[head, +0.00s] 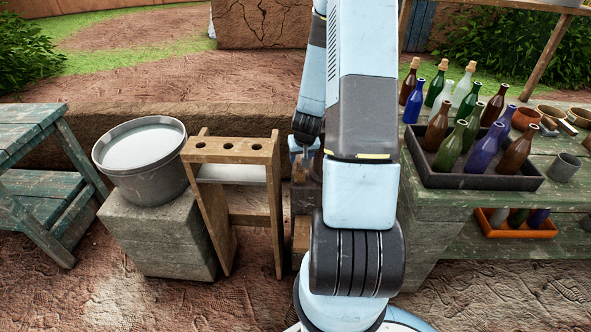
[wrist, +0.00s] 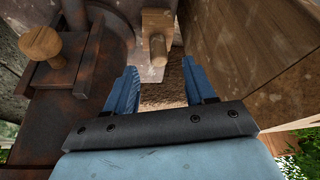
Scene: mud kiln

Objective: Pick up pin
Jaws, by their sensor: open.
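A wooden pin (wrist: 157,48) with a squarish block end and a rounded shaft shows at the top middle of the wrist view, and I take it to be the task's pin. My gripper (wrist: 160,66) is open, with its two blue fingers spread on either side of the space in front of the pin. Nothing is held between them. I cannot tell how deep the pin lies beyond the fingertips. In the head view my gripper is low beside the wooden rack, partly hidden by my arm, and the pin cannot be made out.
A rusty metal part (wrist: 75,90) with a round wooden knob (wrist: 42,45) is close on the left. A wooden board (wrist: 245,50) is close on the right. A holed wooden rack (head: 230,150), a grey bucket (head: 110,160) and a green table (head: 430,205) with bottles stand around.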

